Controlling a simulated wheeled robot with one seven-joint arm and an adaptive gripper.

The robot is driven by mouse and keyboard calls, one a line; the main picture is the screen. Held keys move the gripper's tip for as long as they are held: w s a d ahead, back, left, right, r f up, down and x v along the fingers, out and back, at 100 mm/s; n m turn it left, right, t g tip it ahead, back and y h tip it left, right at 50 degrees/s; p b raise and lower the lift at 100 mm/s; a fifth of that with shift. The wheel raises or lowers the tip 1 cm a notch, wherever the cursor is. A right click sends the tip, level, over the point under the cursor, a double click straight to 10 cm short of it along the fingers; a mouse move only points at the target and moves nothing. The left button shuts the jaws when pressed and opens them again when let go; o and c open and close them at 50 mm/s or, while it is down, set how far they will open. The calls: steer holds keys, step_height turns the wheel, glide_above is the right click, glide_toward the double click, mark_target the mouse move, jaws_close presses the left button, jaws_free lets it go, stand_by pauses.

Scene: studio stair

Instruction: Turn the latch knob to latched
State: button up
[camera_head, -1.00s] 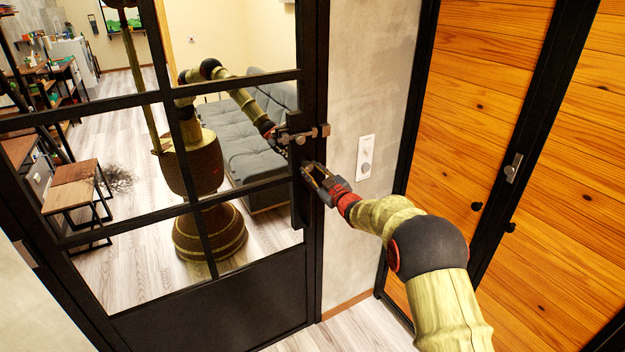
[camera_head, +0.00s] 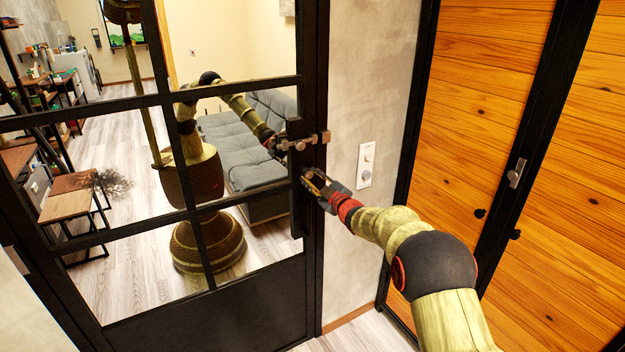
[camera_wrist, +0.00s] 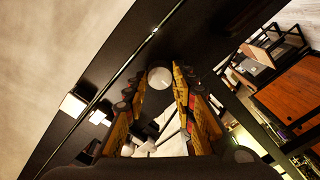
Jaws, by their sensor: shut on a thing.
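The latch knob (camera_wrist: 160,77) shows in the wrist view as a pale round disc between my two finger pads, on the dark door frame. My gripper (camera_wrist: 160,82) is shut on it, one finger on each side. In the head view my gripper (camera_head: 309,179) is at the black door's edge, just below a metal bar latch (camera_head: 300,142). My fingers hide the knob there, so I cannot tell its turn angle. The black-framed glass door (camera_head: 200,300) stands upright beside the wall.
A wall switch plate (camera_head: 365,165) is right of the door, close to my forearm. Wooden doors (camera_head: 480,90) with a metal handle (camera_head: 516,173) stand further right. The glass shows my reflection, a grey sofa (camera_head: 230,140) and stools (camera_head: 70,200).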

steer(key=o, duration=1.2)
steer(key=shift+c, duration=0.2)
steer(key=shift+s, duration=0.1)
steer(key=v, duration=1.2)
steer(key=shift+f, duration=0.15)
